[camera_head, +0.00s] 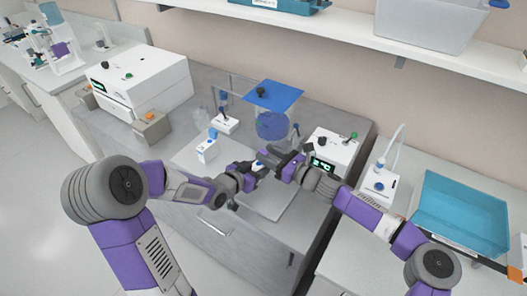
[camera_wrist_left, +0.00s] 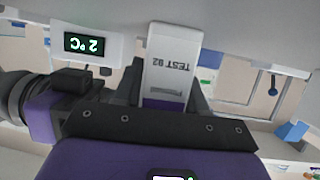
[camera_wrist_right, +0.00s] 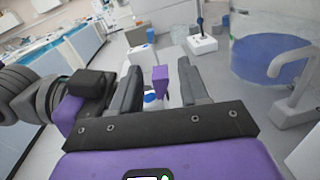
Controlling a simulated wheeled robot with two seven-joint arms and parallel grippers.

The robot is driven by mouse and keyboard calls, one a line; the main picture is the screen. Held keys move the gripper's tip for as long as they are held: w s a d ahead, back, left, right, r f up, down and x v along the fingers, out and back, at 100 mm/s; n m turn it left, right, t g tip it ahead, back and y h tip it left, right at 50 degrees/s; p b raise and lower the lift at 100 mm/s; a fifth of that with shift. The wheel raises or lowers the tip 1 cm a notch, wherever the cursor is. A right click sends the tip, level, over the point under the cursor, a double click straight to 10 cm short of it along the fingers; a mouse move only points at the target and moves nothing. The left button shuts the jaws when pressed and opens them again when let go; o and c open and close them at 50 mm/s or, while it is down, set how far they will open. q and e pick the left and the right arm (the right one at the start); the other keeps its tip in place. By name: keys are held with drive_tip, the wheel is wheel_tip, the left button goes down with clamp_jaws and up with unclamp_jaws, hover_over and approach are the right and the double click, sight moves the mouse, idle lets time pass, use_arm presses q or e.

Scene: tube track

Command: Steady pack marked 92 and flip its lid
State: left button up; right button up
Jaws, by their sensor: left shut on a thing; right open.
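My left gripper (camera_head: 250,174) is shut on a white pack (camera_wrist_left: 172,65). In the left wrist view its printed label reads TEST and a number that looks like 92, and purple shows at its base between the fingers. My right gripper (camera_head: 274,166) is open, close beside the held pack in the head view. In the right wrist view a purple piece (camera_wrist_right: 160,76) stands between the open fingers, with a white and blue part (camera_wrist_right: 150,97) below it. I cannot tell whether the fingers touch it. The lid's state is not clear.
Another white box with a blue mark (camera_head: 207,150) stands on the bench behind. A blue-topped clear vessel (camera_head: 272,122), a white device with a green display (camera_head: 330,150) and a small white stand (camera_head: 224,123) surround the workspace. A teal tray (camera_head: 462,212) lies at right.

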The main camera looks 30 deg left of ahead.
drive_tip(key=shift+w+a, duration=0.2)
drive_tip(key=shift+a, duration=0.9)
clamp_jaws()
